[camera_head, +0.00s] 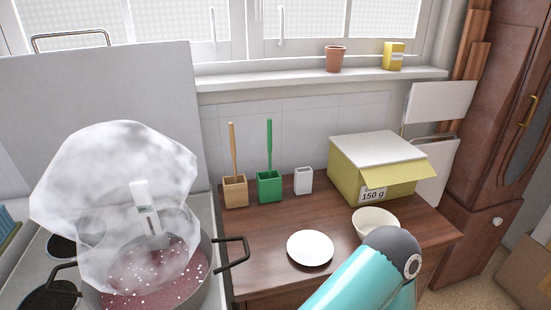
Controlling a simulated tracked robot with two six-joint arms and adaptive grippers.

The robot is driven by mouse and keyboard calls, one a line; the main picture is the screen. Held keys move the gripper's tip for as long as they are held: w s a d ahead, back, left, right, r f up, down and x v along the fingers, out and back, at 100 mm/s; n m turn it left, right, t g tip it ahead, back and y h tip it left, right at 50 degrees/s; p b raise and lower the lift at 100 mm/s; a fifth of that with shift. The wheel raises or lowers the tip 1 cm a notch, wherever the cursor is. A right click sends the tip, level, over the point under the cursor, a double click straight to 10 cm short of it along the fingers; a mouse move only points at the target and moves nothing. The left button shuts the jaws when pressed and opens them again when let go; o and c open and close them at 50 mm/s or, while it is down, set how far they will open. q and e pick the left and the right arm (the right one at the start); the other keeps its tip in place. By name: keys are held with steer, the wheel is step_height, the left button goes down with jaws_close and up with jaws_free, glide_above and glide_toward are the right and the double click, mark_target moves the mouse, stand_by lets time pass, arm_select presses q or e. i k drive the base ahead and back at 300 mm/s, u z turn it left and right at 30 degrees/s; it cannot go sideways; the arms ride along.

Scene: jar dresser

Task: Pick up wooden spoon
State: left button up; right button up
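A light wooden stick (233,150), which looks like the wooden spoon's handle, stands nearly upright in a square tan wooden holder (236,193) at the back left of the brown dresser. Its lower end is hidden inside the holder. A green stick (269,146) stands in a green square holder (269,188) just to its right. Neither my left nor my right gripper is in view. A teal arm link of mine with a dark joint comes in at the bottom right, well apart from the wooden stick.
A small white holder (303,181), a white plate (310,248), a cream bowl (376,222) and a yellow box (372,168) stand on the dresser (262,252). At left, a pot (222,284) with pink contents steams on the stove. The dresser's front left is clear.

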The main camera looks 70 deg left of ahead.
mark_target(232, 126)
steer(key=z, duration=0.1)
steer(key=i, duration=0.85)
steer(key=u, duration=2)
steer(key=k, duration=0.45)
steer(key=u, duration=0.2)
steer(key=i, duration=0.45)
steer(key=z, duration=0.35)
steer(key=k, duration=0.4)
steer(key=u, duration=0.25)
